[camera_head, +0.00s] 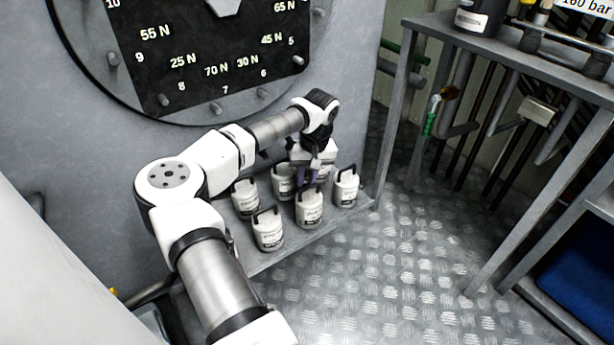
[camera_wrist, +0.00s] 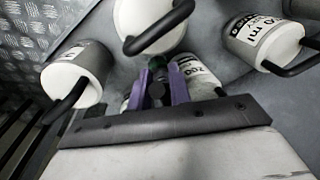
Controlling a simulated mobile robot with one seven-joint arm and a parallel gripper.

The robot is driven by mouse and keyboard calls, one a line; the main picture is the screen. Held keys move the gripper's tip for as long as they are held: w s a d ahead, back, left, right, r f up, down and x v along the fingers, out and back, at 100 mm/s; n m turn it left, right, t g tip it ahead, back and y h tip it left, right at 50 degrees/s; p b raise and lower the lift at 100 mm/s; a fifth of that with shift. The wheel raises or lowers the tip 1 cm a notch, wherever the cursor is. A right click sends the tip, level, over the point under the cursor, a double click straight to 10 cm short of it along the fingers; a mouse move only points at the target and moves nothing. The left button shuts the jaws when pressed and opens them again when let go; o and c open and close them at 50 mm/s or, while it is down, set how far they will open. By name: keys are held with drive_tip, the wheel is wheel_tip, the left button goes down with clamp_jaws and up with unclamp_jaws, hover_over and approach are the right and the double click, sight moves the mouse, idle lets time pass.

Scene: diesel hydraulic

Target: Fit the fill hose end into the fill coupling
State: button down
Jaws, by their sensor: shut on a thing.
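My gripper (camera_head: 308,176) points down among the white canisters on a low grey shelf in the head view. I cannot make out which part is the fill coupling.
Several white canisters with black handles, such as the front one (camera_head: 268,232), stand close around my gripper on the shelf (camera_head: 276,258). A dark dial panel (camera_head: 190,50) is on the wall behind. A metal bench (camera_head: 520,58) stands right. The tread-plate floor (camera_head: 400,260) between is clear.

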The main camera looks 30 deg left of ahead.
drive_tip(key=c, duration=1.3)
unclamp_jaws()
drive_tip(key=shift+f, duration=0.1)
drive_tip(key=r+p, duration=0.1)
drive_tip(key=r, duration=0.3)
drive_tip(key=d+r+p, duration=0.1)
drive_tip(key=r, duration=0.3)
drive_tip(key=w+r+p, duration=0.1)
drive_tip(key=r, duration=0.3)
drive_tip(key=shift+d+r, duration=0.1)
drive_tip(key=shift+d, duration=0.1)
drive_tip(key=shift+d, duration=0.1)
